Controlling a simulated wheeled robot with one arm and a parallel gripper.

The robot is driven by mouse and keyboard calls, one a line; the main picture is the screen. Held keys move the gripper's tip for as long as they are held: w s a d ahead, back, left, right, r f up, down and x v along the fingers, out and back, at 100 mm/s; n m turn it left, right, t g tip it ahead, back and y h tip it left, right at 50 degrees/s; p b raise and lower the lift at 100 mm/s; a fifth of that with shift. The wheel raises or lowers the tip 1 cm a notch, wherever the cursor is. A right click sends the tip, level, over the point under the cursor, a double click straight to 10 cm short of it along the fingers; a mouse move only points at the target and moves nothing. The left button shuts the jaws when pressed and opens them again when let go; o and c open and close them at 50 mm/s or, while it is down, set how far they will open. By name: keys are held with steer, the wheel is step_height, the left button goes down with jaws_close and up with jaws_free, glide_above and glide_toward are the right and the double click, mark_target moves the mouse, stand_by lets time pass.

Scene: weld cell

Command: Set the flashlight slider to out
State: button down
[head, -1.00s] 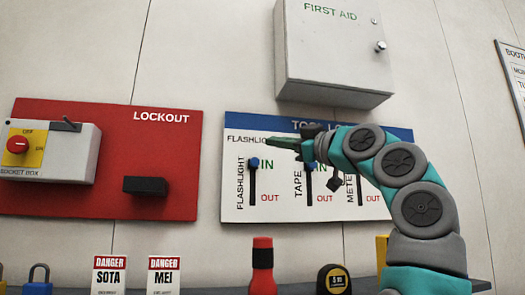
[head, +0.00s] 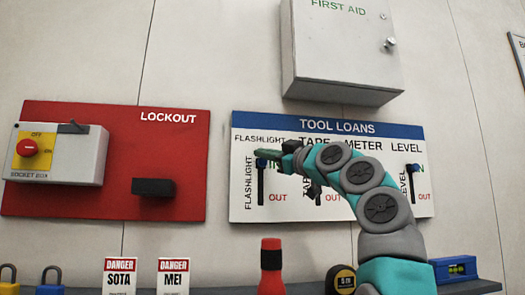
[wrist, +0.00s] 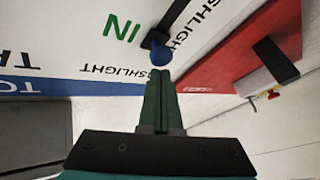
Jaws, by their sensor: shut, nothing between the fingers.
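The flashlight slider is a blue knob (head: 261,163) on a black vertical slot at the left of the tool loans board (head: 330,215). It is at the top of its slot, beside the green IN; a red OUT is lower down. In the wrist view, the knob (wrist: 161,51) shows just past my fingertips, beside IN. My gripper (head: 260,153) is shut and empty, its green fingers level with the top of the knob. It also shows in the wrist view (wrist: 158,74). I cannot tell whether the fingertips touch the knob.
My arm covers the tape and meter sliders in part. The level slider (head: 413,168) is at the right. A red lockout board (head: 100,195) is at left and a first aid cabinet (head: 340,50) above. A red flashlight (head: 271,270) and danger tags (head: 120,272) stand below.

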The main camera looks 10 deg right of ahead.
stand_by(0.3)
step_height(320, 180, down, 10)
steer(key=b, duration=0.9)
steer(key=b, duration=0.2)
glide_toward(265, 194)
steer(key=s, duration=0.1)
steer(key=s+a, duration=0.2)
steer(key=shift+s+a+r, duration=0.1)
steer(key=shift+s+r, duration=0.15)
steer(key=shift+s, duration=0.15)
